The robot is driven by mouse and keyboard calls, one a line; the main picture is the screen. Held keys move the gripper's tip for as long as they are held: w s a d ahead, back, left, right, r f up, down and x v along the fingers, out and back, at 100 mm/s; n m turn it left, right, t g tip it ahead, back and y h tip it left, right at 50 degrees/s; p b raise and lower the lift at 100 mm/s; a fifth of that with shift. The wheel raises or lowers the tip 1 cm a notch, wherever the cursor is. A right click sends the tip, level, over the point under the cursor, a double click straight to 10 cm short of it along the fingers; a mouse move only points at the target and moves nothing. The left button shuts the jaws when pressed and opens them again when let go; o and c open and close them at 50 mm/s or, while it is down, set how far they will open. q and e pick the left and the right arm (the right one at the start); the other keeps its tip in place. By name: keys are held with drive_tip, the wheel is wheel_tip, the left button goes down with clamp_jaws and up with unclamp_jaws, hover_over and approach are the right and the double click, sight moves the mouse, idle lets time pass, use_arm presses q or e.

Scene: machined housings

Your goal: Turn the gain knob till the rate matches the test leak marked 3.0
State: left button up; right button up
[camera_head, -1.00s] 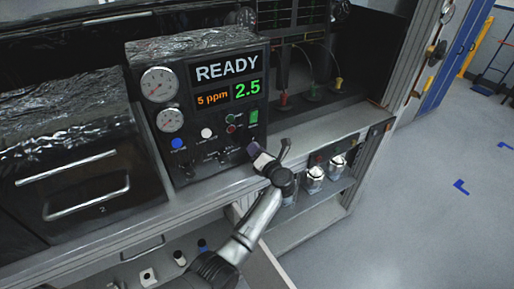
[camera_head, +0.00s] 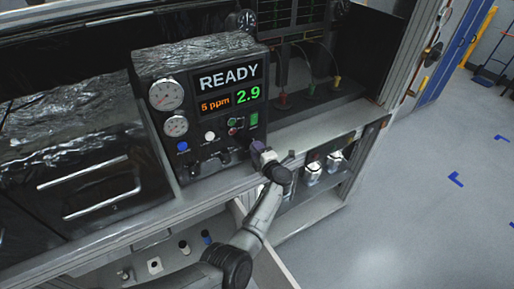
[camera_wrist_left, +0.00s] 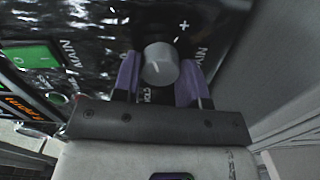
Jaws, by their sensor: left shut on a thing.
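The leak tester (camera_head: 205,105) is a black box on the bench with a display (camera_head: 231,89) reading READY, 5 ppm and a green 2.9. My left gripper (camera_head: 261,152) is at the lower right corner of its front panel. In the left wrist view, the left gripper (camera_wrist_left: 160,75) has purple fingers on both sides of a grey round gain knob (camera_wrist_left: 159,64), shut on it. A white pointer line and a plus mark show beside the knob. In the head view the gripper hides the knob. My right gripper is in neither view.
Two dial gauges (camera_head: 167,95) and several small switches are on the tester's front. Silver canisters (camera_head: 313,172) sit on a lower shelf to the right. An open drawer (camera_head: 160,262) with small bottles is below.

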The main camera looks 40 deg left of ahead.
use_arm(q)
drive_tip(key=shift+m+p, duration=0.3)
drive_tip(key=shift+m, duration=0.4)
drive_tip(key=o, duration=0.9)
drive_tip(key=shift+o, duration=0.2)
drive_tip(key=shift+s+d+r+p, duration=0.1)
drive_tip(key=shift+d+p, duration=0.2)
drive_tip(key=p+v, duration=0.3)
drive_tip(key=v, duration=0.8)
drive_tip(key=shift+d, duration=0.2)
